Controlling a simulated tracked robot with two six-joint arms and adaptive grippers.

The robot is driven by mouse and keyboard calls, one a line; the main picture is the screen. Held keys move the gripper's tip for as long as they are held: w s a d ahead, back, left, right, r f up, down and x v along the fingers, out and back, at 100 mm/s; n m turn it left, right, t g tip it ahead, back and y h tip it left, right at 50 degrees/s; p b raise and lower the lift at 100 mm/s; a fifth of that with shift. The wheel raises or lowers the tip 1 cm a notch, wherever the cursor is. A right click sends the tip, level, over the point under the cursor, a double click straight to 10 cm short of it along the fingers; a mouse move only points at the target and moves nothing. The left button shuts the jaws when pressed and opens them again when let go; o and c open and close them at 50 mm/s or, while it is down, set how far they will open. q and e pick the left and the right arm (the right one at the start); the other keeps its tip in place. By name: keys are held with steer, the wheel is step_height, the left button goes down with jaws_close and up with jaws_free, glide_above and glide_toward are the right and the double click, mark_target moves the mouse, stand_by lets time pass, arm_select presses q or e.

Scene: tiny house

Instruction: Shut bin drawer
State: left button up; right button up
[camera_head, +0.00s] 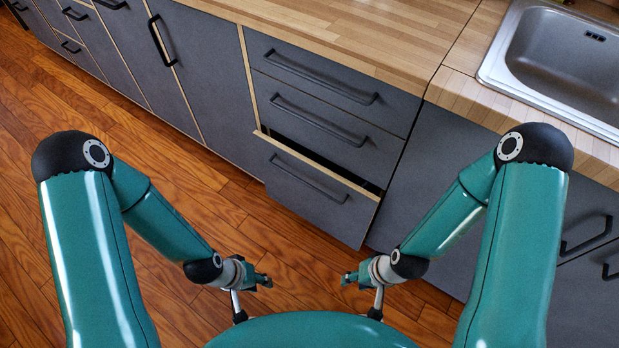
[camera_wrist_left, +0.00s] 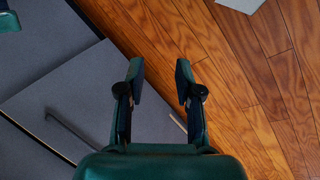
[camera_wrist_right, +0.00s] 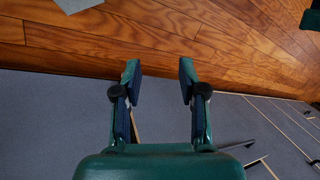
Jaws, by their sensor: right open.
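The bin drawer (camera_head: 312,211) is the lowest grey front in the stack of three. It is pulled partly out, with a dark gap behind its wood-coloured top edge and a black bar handle (camera_head: 308,179) on its front. My left gripper (camera_head: 255,295) is in front of the drawer, apart from it, near the bottom of the head view. It is open and empty in the left wrist view (camera_wrist_left: 159,76). My right gripper (camera_head: 360,294) is in front of the drawer's right part, also apart. It is open and empty in the right wrist view (camera_wrist_right: 159,76).
Two shut drawers, upper (camera_head: 300,62) and middle (camera_head: 290,100), sit above the bin drawer under a wooden countertop (camera_head: 350,35). A steel sink (camera_head: 560,60) is at the right. Grey cabinets (camera_head: 205,85) continue to the left. The wooden floor (camera_head: 130,150) is clear at left.

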arm_select(q)
steer(key=shift+a, duration=0.1)
arm_select(e)
steer(key=shift+a, duration=0.1)
steer(key=o, duration=0.3)
steer(key=shift+o, duration=1.2)
steer(key=shift+f, duration=0.1)
steer(key=o, duration=0.5)
steer(key=shift+f+b, duration=0.8)
steer(key=shift+b, duration=0.1)
arm_select(q)
steer(key=m+t+h+b, duration=0.4)
steer(key=m+t+h, duration=0.5)
steer(key=m, duration=2.2)
glide_toward(308, 184)
steer(key=shift+g+h, duration=0.3)
steer(key=shift+g, duration=0.3)
steer(key=b+x, duration=0.1)
steer(key=x, duration=0.2)
steer(key=b+x, duration=0.1)
steer(key=x, duration=0.6)
steer(key=shift+w+a+f+b, duration=0.2)
steer(key=shift+w+f+b, duration=0.05)
steer(key=shift+w+b, duration=0.2)
arm_select(e)
step_height(308, 184, down, 7)
steer(key=shift+r, duration=0.1)
